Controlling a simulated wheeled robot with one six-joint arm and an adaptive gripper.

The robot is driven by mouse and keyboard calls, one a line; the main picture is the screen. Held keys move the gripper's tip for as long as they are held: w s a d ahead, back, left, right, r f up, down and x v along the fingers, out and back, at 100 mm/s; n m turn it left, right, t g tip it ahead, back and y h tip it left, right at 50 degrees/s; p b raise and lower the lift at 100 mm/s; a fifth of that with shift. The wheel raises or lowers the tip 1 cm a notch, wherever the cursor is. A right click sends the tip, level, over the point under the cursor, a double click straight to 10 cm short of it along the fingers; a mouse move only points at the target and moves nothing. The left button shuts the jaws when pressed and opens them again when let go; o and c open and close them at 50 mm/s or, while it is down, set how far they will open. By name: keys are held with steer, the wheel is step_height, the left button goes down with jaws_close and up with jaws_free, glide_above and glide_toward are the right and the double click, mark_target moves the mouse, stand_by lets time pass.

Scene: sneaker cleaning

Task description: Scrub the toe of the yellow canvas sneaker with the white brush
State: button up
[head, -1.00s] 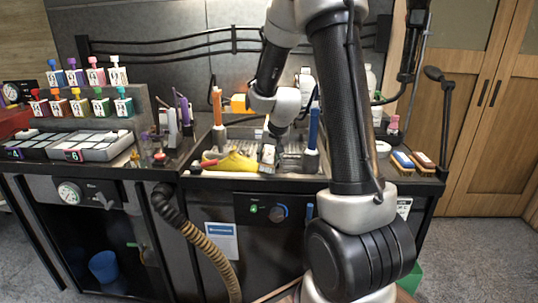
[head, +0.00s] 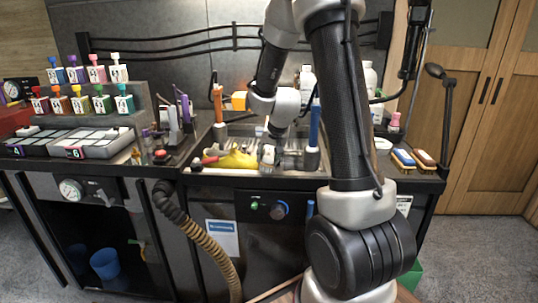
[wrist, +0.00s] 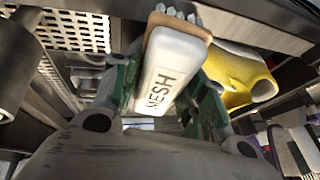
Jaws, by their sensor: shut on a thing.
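The yellow canvas sneaker (head: 236,159) lies in the sink-like tray of the workbench. In the wrist view, part of the yellow sneaker (wrist: 240,76) shows to the right of the brush. My gripper (wrist: 163,98) is shut on the white brush (wrist: 174,62), which is lettered "MESH", with a finger on each side. Its bristles show only as pale tufts at the far end. In the head view, the brush (head: 268,154) is close to the sneaker's right end. I cannot tell whether the bristles touch it.
A blue-handled tool (head: 314,125) stands right of my gripper and an orange-handled one (head: 218,103) stands behind the sneaker. Blue and brown brushes (head: 403,157) lie at the bench's right end. Several colored bottles (head: 98,74) stand on the left rack. The tray's front edge (head: 255,177) is close by.

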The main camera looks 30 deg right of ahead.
mark_target(270, 149)
steer(key=shift+w, duration=0.1)
steer(key=shift+w+d+r, duration=0.1)
steer(key=shift+w+d, duration=1.2)
steer(key=shift+w, duration=0.25)
steer(key=shift+w+d+f, duration=0.15)
steer(key=shift+w+d, duration=0.4)
steer(key=shift+w, duration=0.25)
steer(key=shift+w+d+f, duration=0.1)
steer(key=shift+w+d, duration=0.4)
steer(key=shift+w, duration=0.25)
